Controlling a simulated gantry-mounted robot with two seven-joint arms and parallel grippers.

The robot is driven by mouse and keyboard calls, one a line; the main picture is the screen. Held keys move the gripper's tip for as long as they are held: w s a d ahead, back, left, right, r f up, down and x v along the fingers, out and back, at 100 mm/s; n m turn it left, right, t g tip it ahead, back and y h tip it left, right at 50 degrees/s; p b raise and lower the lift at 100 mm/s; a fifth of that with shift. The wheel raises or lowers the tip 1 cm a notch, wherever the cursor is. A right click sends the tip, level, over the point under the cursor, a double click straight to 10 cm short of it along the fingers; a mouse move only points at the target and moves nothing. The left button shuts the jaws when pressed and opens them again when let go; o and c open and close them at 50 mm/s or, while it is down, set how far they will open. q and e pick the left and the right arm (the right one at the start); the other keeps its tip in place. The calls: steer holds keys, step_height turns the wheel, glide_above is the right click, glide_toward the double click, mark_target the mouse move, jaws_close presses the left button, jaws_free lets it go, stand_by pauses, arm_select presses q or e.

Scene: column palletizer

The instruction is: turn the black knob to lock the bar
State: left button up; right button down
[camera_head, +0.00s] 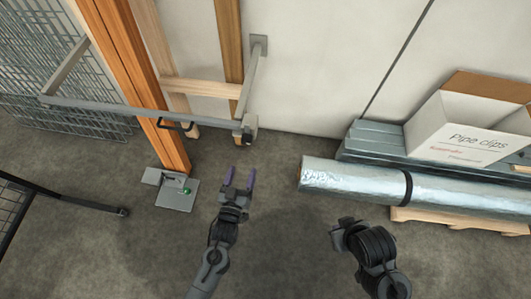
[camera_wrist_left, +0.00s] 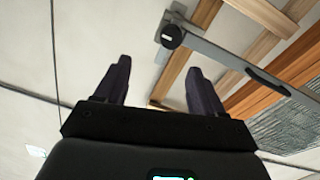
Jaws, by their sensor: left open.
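The black knob (camera_head: 248,139) sits on the grey end block of the bar (camera_head: 100,107) in the head view. The bar runs left from there across the orange post. In the left wrist view the round black knob (camera_wrist_left: 172,36) shows beyond the fingers, with the bar (camera_wrist_left: 218,54) running down to the right. My left gripper (camera_head: 240,173) is open and empty, just below the knob and apart from it; its two dark purple fingers also show in the left wrist view (camera_wrist_left: 158,66). My right gripper (camera_head: 347,226) is at the lower right, its fingers unclear.
An orange upright (camera_head: 140,80) stands on a steel base plate (camera_head: 177,194) at left. Wire mesh (camera_head: 60,70) lies behind it. A silver-wrapped pipe (camera_head: 345,180) and a pipe clips box (camera_head: 460,135) are at right. The floor around the left gripper is clear.

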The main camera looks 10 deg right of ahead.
mark_target(246, 144)
arm_select(q)
steer(key=b+x, duration=0.2)
steer(key=x, duration=0.1)
steer(key=a+f+b+x, duration=0.1)
steer(key=x, duration=0.3)
steer(key=b+x, duration=0.2)
steer(key=x, duration=0.2)
steer(key=shift+w+a+f+b, duration=0.25)
steer(key=shift+a+b, duration=0.1)
steer(key=shift+w+d, duration=0.15)
steer(key=shift+w, duration=0.55)
arm_select(e)
step_height(246, 144, down, 8)
steer(key=a, duration=0.1)
steer(key=shift+w+a+r, duration=0.15)
steer(key=shift+a+r, duration=0.1)
steer(key=shift+a, duration=0.15)
arm_select(q)
jaws_close()
